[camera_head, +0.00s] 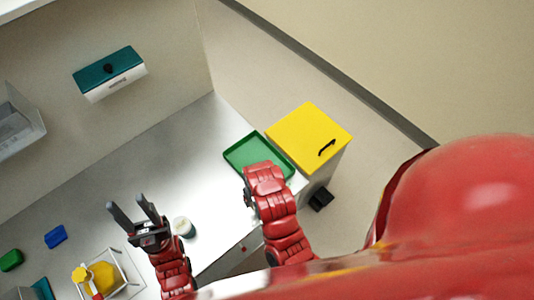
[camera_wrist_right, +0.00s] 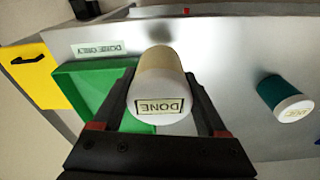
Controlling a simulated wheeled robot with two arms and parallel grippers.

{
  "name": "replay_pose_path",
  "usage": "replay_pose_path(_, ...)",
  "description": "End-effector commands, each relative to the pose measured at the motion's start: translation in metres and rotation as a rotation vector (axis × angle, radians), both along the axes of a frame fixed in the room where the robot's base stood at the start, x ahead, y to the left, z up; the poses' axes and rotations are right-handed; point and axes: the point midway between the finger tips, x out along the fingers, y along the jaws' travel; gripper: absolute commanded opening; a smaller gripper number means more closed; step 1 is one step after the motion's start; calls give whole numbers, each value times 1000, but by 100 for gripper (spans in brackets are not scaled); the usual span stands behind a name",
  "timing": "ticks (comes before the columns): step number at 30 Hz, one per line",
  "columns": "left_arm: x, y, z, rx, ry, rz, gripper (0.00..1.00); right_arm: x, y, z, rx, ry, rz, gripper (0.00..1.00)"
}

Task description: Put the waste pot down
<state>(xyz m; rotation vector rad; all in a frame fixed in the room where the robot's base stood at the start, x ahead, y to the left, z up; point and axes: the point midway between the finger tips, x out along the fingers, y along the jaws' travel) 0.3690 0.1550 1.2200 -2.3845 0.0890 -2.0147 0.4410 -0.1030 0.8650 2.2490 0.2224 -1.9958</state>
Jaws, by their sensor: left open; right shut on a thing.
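My right gripper (camera_wrist_right: 160,82) is shut on a pale beige pot (camera_wrist_right: 163,65) with a white end labelled DONE. The pot overlaps the edge of the green tray (camera_wrist_right: 82,82) in the right wrist view; I cannot tell whether it touches anything below. No label naming it as waste shows. In the head view my right forearm reaches over the green tray (camera_head: 247,145) and hides its gripper and pot. My left gripper (camera_head: 128,203) is open and empty, above the steel bench at lower left.
A teal pot with a white lid (camera_wrist_right: 287,98) stands on the bench, right in the wrist view. A yellow bin (camera_head: 310,135) adjoins the tray. Blue (camera_head: 56,236) and green (camera_head: 11,260) pieces lie far left. The bench middle (camera_head: 160,165) is clear.

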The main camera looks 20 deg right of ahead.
Motion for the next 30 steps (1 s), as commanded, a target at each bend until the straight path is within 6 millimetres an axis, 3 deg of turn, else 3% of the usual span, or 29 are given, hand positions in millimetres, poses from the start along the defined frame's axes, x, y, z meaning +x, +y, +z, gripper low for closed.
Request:
replay_pose_path(13, 0, 0, -44, 0, 0, 0, 50, 108, -59, -16, -2, -5, -3, 11)
replay_pose_path(15, 0, 0, -42, 0, 1, 0, 50, 118, -65, -12, -3, -4, -4, 11)
replay_pose_path(25, 0, 0, -33, 0, 0, 0, 50, 135, -74, -14, 0, 1, -2, 11)
replay_pose_path(30, 0, 0, -16, 0, 0, 0, 50, 134, -73, -34, 0, 4, -2, 11)
